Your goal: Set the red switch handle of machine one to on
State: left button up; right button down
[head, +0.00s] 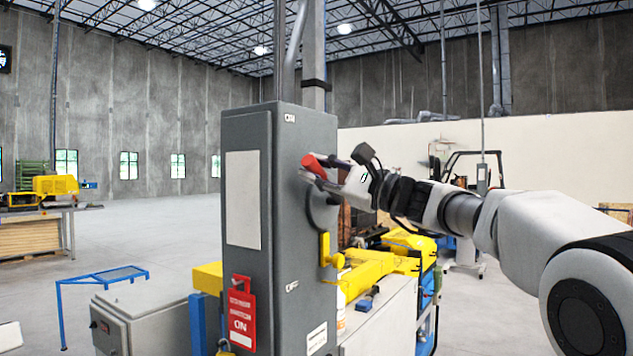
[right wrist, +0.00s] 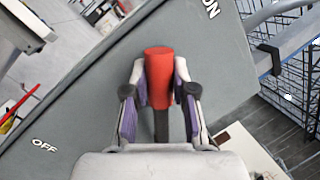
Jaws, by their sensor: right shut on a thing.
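The red switch handle (head: 314,162) is on the side of the tall grey cabinet (head: 289,200), in its upper part. The word ON is above it near the cabinet top, and OFF is far below. My right gripper (head: 326,170) reaches in from the right and is shut on the handle. In the right wrist view the red handle (right wrist: 159,72) stands between the two purple-padded fingers, with its dark stem below. There, ON is at upper right and OFF at lower left. My left gripper is not in view.
A red tag (head: 242,313) hangs low on the cabinet front. A yellow bracket (head: 329,251) sits on the side below the handle. Yellow machinery (head: 372,270) stands behind at right, and a blue-framed stand (head: 103,276) at left. Open floor lies at left.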

jog(key=shift+w+d+r+m+t+h+p, duration=0.2)
jog(key=shift+w+r+m+p, duration=0.1)
jog(key=shift+r+m, duration=0.3)
jog(key=shift+w+d+r+m+t+h+p, duration=0.1)
jog(key=shift+w+d+r+m+t+p, duration=0.15)
jog(key=shift+r+m, duration=0.35)
jog(key=shift+m, duration=0.3)
jog(key=shift+r, duration=0.15)
jog(key=c, duration=0.9)
grip_release()
jog(key=shift+a, duration=0.1)
jog(key=shift+w+a+f, duration=0.25)
jog(key=shift+w+f, duration=0.05)
jog(key=shift+f, duration=0.05)
jog(key=v, duration=1.2)
jog(key=shift+r, duration=0.1)
